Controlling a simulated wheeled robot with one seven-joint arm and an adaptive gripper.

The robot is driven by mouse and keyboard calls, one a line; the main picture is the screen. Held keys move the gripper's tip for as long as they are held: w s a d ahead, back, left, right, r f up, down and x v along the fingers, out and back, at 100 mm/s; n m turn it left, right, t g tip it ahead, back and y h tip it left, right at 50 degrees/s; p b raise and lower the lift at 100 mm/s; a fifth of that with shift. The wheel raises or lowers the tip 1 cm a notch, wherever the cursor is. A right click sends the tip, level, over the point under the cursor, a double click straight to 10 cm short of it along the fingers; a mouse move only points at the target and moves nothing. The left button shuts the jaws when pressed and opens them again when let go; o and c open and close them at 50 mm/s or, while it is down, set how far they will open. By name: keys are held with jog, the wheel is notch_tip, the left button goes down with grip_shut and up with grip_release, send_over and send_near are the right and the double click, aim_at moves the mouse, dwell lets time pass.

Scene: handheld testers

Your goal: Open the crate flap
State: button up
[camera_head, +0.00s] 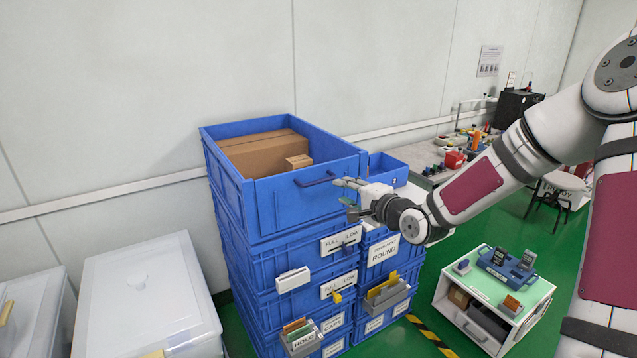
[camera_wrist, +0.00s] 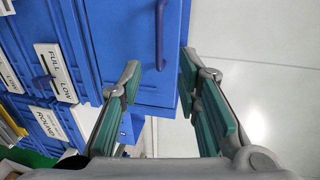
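The top blue crate (camera_head: 247,204) stands on a stack of blue crates and is open at the top. Its front flap (camera_head: 290,203) is upright and carries a dark blue bar handle (camera_head: 315,179). In the wrist view the handle (camera_wrist: 160,38) shows at the top, in line with the gap between my fingers. My gripper (camera_head: 343,191) is just right of the handle, apart from it. In the wrist view my gripper (camera_wrist: 161,62) is open, its green-padded fingers spread with nothing between them.
Cardboard boxes (camera_head: 262,153) lie inside the top crate. Lower crates carry labels, handles and small holders (camera_head: 388,294). A smaller blue bin (camera_head: 388,170) stands right of the top crate. A white cart (camera_head: 484,311) is at right; white lidded bins (camera_head: 145,292) are at left.

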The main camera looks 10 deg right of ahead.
aim_at(320, 182)
jog(key=b+x, duration=0.1)
jog(key=x, duration=1.2)
jog(key=shift+w+a, duration=0.1)
grip_shut()
